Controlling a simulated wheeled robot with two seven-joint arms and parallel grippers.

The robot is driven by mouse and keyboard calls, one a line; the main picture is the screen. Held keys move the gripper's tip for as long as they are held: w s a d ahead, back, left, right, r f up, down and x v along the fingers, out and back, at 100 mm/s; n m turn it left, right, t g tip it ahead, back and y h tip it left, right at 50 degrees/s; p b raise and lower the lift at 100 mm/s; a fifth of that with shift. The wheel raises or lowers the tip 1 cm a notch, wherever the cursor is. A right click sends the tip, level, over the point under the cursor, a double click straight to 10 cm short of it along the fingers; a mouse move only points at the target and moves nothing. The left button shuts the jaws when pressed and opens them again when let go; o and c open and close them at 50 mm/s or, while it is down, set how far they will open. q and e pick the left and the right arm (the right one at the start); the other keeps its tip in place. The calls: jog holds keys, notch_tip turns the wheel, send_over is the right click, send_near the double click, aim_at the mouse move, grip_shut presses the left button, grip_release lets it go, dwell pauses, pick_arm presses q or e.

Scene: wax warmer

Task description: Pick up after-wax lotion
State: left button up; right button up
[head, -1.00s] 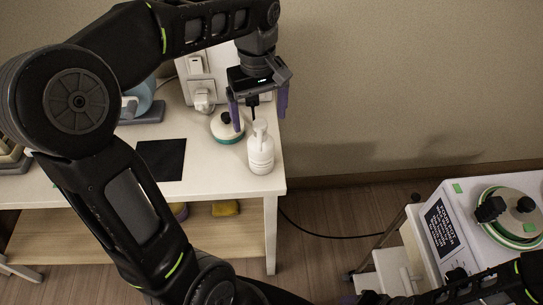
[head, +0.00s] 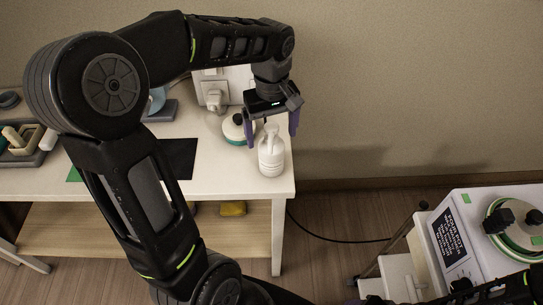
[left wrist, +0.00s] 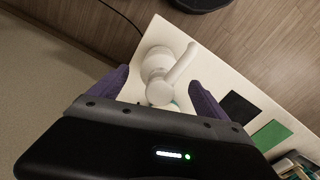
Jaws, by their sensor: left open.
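The after-wax lotion is a white pump bottle (head: 271,157) standing upright near the right end of the white table (head: 225,184). In the left wrist view the bottle (left wrist: 157,62) shows between the fingers, with its pump head toward the camera. My left gripper (head: 270,132) is open, pointing down over the bottle's top, with a purple finger on each side. It also shows in the left wrist view (left wrist: 160,90). I cannot tell whether a finger touches the bottle. My right gripper cannot be made out; only part of a dark arm shows at the lower right.
A white and green round pot (head: 234,129) with a black knob stands just behind the bottle. A black mat (head: 180,158) lies left of it. A white machine (head: 468,232) with a round lid stands at the right.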

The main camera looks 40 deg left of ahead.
aim_at(272, 166)
pick_arm(q)
jog(key=shift+f, duration=1.45)
grip_shut()
